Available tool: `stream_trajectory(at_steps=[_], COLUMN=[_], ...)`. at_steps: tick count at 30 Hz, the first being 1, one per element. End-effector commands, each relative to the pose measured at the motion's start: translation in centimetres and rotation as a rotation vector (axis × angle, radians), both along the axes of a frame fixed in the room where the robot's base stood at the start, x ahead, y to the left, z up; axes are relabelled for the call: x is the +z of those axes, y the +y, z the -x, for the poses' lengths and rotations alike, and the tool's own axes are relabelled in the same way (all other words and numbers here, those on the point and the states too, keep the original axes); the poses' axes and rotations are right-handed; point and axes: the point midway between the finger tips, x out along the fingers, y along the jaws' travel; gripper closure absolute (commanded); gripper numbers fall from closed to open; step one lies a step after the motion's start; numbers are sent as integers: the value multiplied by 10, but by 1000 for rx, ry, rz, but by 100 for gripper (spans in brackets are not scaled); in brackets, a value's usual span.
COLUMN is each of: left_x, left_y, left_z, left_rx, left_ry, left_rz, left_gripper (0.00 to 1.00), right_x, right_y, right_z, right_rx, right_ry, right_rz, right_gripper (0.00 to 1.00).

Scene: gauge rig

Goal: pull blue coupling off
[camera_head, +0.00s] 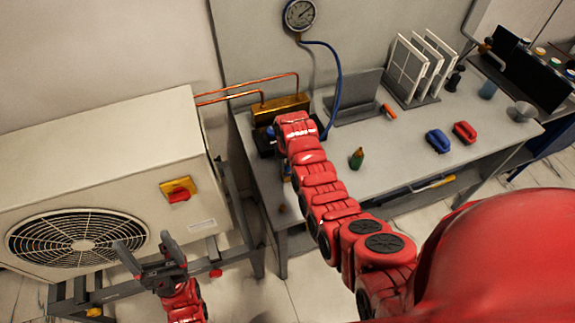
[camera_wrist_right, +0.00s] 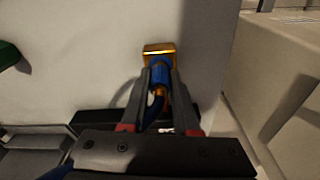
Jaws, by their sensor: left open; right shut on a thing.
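The blue coupling (camera_wrist_right: 160,73) sits against the gold brass block (camera_wrist_right: 158,48) in the right wrist view. My right gripper (camera_wrist_right: 160,82) has one finger on each side of the coupling and is shut on it. A blue hose (camera_wrist_right: 153,108) curves away from it between the fingers. In the head view the brass block (camera_head: 283,106) stands at the back left of the bench, and my right arm hides most of the coupling and gripper. My left gripper (camera_head: 143,254) is open and empty, in front of the white unit with the fan.
A round gauge (camera_head: 299,15) on the wall has a blue hose (camera_head: 338,80) running down to the block. Copper pipes (camera_head: 247,84) join the block to the white unit (camera_head: 110,150).

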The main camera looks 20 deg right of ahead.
Motion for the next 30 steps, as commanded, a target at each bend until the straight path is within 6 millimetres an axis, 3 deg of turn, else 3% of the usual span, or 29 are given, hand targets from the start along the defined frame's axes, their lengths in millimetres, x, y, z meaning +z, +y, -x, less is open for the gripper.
stream_trajectory(at_steps=[20, 30], left_x=[1, 6], left_y=[0, 0], left_z=[0, 0], left_rx=[0, 0], left_ry=[0, 0], left_rz=[0, 0], left_gripper=[18, 18], right_x=[4, 20], right_y=[-1, 0], right_z=[-1, -1], right_rx=[0, 0], right_ry=[-2, -5], right_rz=[1, 1], right_gripper=[100, 100])
